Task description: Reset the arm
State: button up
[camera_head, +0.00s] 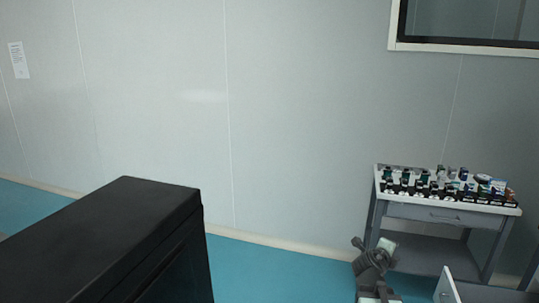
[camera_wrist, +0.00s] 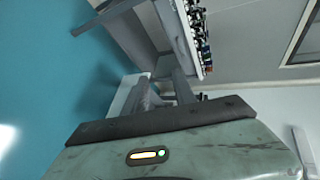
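My arm, with what looks like my gripper (camera_head: 372,254) at its upper end, shows at the lower right of the head view. It stands in front of the left legs of a grey cart. I see nothing held there, but the fingers are too small to tell open from shut. In the wrist view a worn grey-green housing with a dark padded edge and a small lit indicator fills the bottom, seemingly part of my own body.
The grey cart (camera_head: 440,212) carries several small bottles and boxes (camera_head: 446,184) and also shows tilted in the wrist view (camera_wrist: 172,30). A large black box-like body (camera_head: 110,240) fills the lower left. Teal floor (camera_head: 265,270) is clear between them, before a pale wall (camera_head: 300,110).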

jog(key=a+r+n+g+y+p, duration=0.25)
jog(key=a+r+n+p, duration=0.3)
jog(key=a+p, duration=0.35)
jog(key=s+a+f+n+g+y+p, duration=0.1)
jog(key=s+a+f+n+g+y, duration=0.1)
jog(key=s+a+n, duration=0.5)
jog(key=s+a+f+n+g+y+p, duration=0.1)
jog(key=s+a+n+g+y, duration=0.4)
jog(key=a+n, duration=0.6)
jog(key=s+f+n, duration=0.1)
jog(key=s+n, duration=0.1)
jog(key=n, duration=0.2)
jog(key=shift+s+a+f+p, duration=0.25)
jog(key=shift+a+p, duration=0.15)
jog(key=shift+n, duration=0.25)
